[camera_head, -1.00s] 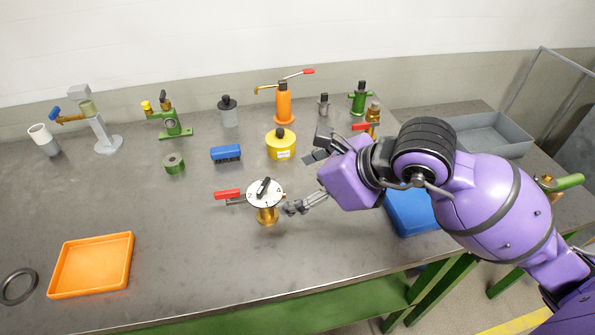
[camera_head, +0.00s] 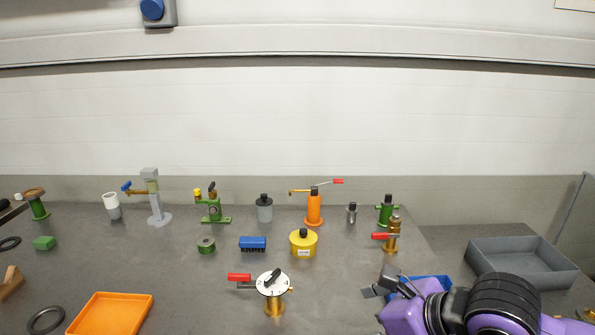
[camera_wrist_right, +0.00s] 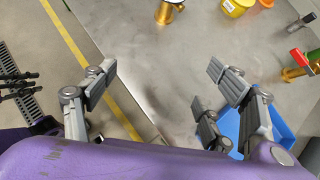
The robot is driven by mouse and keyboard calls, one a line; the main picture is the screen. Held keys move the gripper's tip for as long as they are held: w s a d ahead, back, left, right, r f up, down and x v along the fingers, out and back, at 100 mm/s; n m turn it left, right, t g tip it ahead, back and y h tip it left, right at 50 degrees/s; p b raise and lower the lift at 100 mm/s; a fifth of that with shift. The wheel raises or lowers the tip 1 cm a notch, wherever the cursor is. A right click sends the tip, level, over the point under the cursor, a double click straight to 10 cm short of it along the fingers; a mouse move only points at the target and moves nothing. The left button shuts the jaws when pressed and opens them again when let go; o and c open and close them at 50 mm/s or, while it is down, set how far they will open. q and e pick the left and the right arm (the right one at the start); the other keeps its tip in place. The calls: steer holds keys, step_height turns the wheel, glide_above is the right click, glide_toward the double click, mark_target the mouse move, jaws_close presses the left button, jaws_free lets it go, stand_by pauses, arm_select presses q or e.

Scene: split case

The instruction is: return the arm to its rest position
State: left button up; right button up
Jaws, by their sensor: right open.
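My right arm, purple with black bands, comes in at the lower right of the head view. Its gripper (camera_head: 380,284) is to the right of the white dial (camera_head: 272,283) on its brass stand, apart from it. In the right wrist view the gripper (camera_wrist_right: 160,88) has its fingers spread wide with nothing between them. The grey table edge and the floor lie beneath the fingers. My left gripper is not in view.
A blue tray (camera_wrist_right: 231,126) lies close by the right gripper, partly hidden. A red-handled brass valve (camera_head: 392,236) and a grey tray (camera_head: 522,266) stand behind. A yellow pot (camera_head: 303,243), several fittings and an orange tray (camera_head: 111,316) occupy the table.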

steer(key=s+a+r+m+y+p, duration=0.2)
steer(key=s+a+m+y, duration=0.6)
steer(key=y, duration=0.2)
steer(key=w+d+f+m+t+h+p, duration=0.1)
steer(key=d+f+m+t+h, duration=0.15)
steer(key=d+m+t, duration=0.45)
steer(key=w+d+f+m+t+h, duration=0.1)
steer(key=d+f+m+t+h, duration=0.2)
steer(key=m, duration=0.9)
steer(key=s+d+f+m+h+p, duration=0.1)
steer(key=s+d+f+m+h, duration=0.2)
steer(key=d+f+m+h, duration=0.45)
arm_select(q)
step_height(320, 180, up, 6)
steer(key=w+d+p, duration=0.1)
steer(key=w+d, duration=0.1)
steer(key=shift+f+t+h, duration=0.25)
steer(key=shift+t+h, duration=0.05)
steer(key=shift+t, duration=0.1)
arm_select(e)
steer(key=s+f+m+g+h, duration=0.2)
steer(key=s+f+m+g, duration=0.5)
steer(key=s+f, duration=1.1)
step_height(320, 180, down, 3)
steer(key=m, duration=0.3)
steer(key=shift+r+g+h, duration=0.2)
steer(key=shift+g+h, duration=0.2)
